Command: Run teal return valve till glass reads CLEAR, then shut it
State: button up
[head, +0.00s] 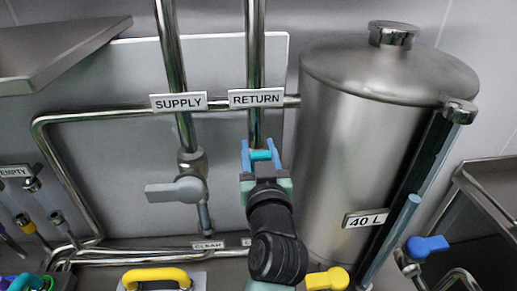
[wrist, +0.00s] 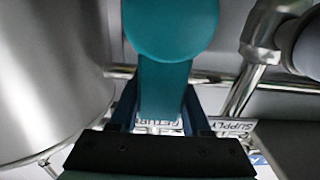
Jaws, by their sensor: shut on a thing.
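The teal return valve handle (head: 261,155) sits on the vertical pipe under the RETURN sign (head: 256,98). My gripper (head: 261,150) is shut on it, with one blue finger on each side. In the wrist view the teal handle (wrist: 163,75) is large, with a round end toward the camera and its narrow part between my fingers (wrist: 160,100). My arm hides the return pipe below the handle.
A grey-handled supply valve (head: 176,191) is left of my gripper. The 40 L steel tank (head: 340,150) stands close on the right. Yellow handles (head: 155,275) (head: 328,279) and a blue handle (head: 427,246) are lower down. A sign reading EMPTY (head: 14,171) is at far left.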

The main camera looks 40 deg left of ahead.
grip_shut()
dwell(0.8)
jog(key=w+d+f+m, duration=0.2)
jog(key=f+m, duration=0.1)
jog(key=m, duration=0.6)
jog(key=w+d+f+m+b, duration=0.1)
jog(key=w+d+f+m, duration=0.1)
jog(key=m, duration=0.7)
jog(key=shift+w+d+f, duration=0.2)
jog(key=shift+w+f, duration=0.35)
jog(key=shift+f, duration=0.5)
jog(key=o, duration=1)
grip_release()
jog(key=shift+o, duration=0.2)
jog(key=shift+d+b, duration=0.1)
jog(key=shift+b, duration=0.2)
